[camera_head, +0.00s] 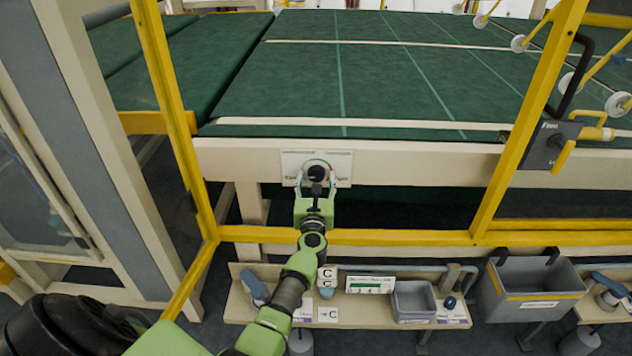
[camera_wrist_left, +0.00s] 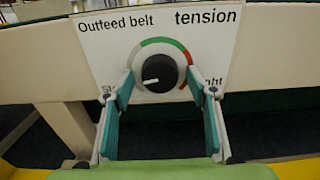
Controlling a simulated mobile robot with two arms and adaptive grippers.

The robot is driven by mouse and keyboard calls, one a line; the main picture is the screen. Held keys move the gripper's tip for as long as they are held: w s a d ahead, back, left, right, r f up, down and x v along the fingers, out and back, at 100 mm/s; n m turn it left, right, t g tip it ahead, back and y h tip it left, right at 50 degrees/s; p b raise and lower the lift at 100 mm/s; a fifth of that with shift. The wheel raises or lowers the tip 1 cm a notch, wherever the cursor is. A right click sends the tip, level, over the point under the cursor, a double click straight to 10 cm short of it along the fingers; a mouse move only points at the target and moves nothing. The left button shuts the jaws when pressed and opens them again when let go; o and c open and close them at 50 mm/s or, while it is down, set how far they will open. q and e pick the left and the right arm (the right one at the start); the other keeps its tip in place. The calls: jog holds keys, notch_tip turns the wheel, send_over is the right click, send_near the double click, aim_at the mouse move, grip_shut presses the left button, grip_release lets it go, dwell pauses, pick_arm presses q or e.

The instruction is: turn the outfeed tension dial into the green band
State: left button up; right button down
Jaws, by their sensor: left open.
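The outfeed tension dial is a black round knob (camera_wrist_left: 159,72) on a white plate (camera_wrist_left: 100,52) lettered "Outfeed belt tension". Its white pointer mark points left and slightly down. The green band (camera_wrist_left: 156,42) arcs over the knob's top, and a red band (camera_wrist_left: 184,54) follows at the upper right. The pointer is outside the green band. In the head view the plate (camera_head: 343,166) sits on the beige machine beam. My left gripper (camera_head: 317,181) is open in front of the dial, one finger on each side, apart from the knob. The fingers cover some lower lettering. My right gripper is out of view.
A yellow guard frame (camera_head: 400,237) surrounds the opening my left arm reaches through. Below it a beige shelf (camera_head: 237,295) holds cards and a small grey bin (camera_head: 413,318). A larger grey bin (camera_head: 530,311) hangs at the right. The green belt (camera_head: 300,85) lies beyond the beam.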

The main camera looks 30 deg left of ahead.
pick_arm(q)
jog(key=shift+w, duration=0.1)
jog(key=shift+c, duration=1.2)
jog(key=c, duration=0.9)
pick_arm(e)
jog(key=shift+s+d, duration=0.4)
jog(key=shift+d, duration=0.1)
